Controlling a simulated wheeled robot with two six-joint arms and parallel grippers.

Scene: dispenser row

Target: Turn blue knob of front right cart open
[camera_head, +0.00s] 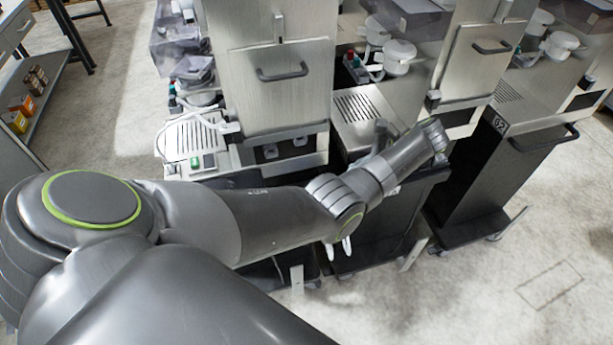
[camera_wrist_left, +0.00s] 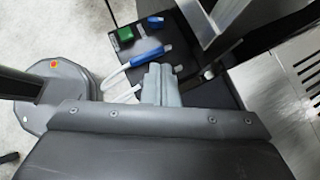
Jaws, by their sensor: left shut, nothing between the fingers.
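A blue knob (camera_wrist_left: 155,20) shows at the top of the left wrist view on a dark panel, with a green knob (camera_wrist_left: 125,34) to its left. My left gripper (camera_wrist_left: 160,72) is shut and empty below these knobs, its grey fingers pointing up toward the panel. It lies close to a white piece with a blue part (camera_wrist_left: 146,57); I cannot tell whether they touch. In the head view my left arm crosses in front of the carts, and I cannot clearly make out its fingers or the blue knob there. My right gripper cannot be made out.
Several metal dispensers stand in a row over dark carts; one cart (camera_head: 480,180) with a handle stands at the right. A slotted metal plate (camera_wrist_left: 300,75) lies right of my gripper. A shelf (camera_head: 35,105) stands at the far left. The floor at the lower right is clear.

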